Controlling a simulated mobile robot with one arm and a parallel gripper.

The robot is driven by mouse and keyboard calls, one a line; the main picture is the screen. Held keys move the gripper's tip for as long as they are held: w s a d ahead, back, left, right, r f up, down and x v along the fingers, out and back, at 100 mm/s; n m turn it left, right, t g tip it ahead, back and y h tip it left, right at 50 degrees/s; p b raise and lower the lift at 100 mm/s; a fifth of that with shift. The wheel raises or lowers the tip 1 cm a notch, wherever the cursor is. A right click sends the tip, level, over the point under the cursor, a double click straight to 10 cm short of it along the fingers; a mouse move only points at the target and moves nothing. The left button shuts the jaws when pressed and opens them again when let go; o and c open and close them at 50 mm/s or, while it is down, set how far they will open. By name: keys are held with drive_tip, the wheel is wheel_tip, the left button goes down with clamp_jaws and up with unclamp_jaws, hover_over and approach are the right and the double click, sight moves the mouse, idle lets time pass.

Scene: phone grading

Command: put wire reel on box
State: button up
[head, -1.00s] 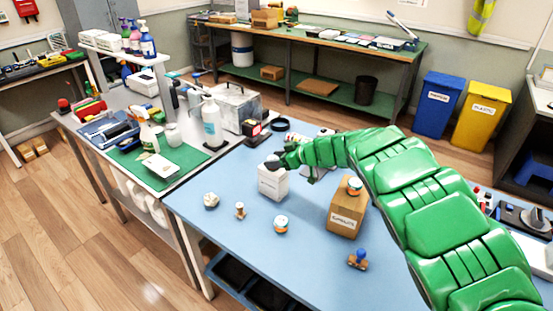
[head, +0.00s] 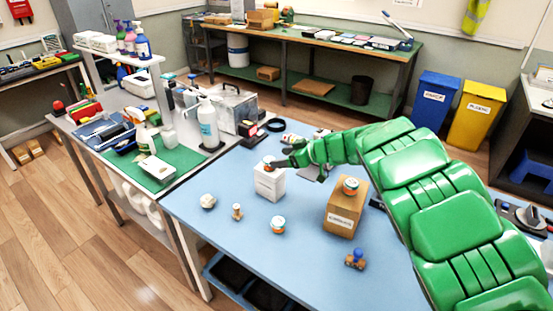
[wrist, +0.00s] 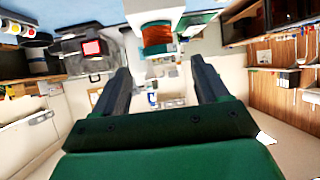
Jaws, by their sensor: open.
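A wire reel with an orange-copper winding (head: 268,162) sits on top of a white box (head: 270,184) on the blue table. Another (head: 278,224) stands on the table.
A white knobbly piece (head: 208,201), a small wooden piece (head: 237,211) and a blue-knobbed stamp (head: 355,258) stand on the blue table (head: 300,265). A clear case (head: 236,106) and a pump bottle (head: 208,124) stand behind on the left. The table's front is mostly free.

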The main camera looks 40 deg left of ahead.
drive_tip(key=v, duration=0.7)
drive_tip(key=shift+d+r, duration=0.1)
drive_tip(key=shift+d, duration=0.05)
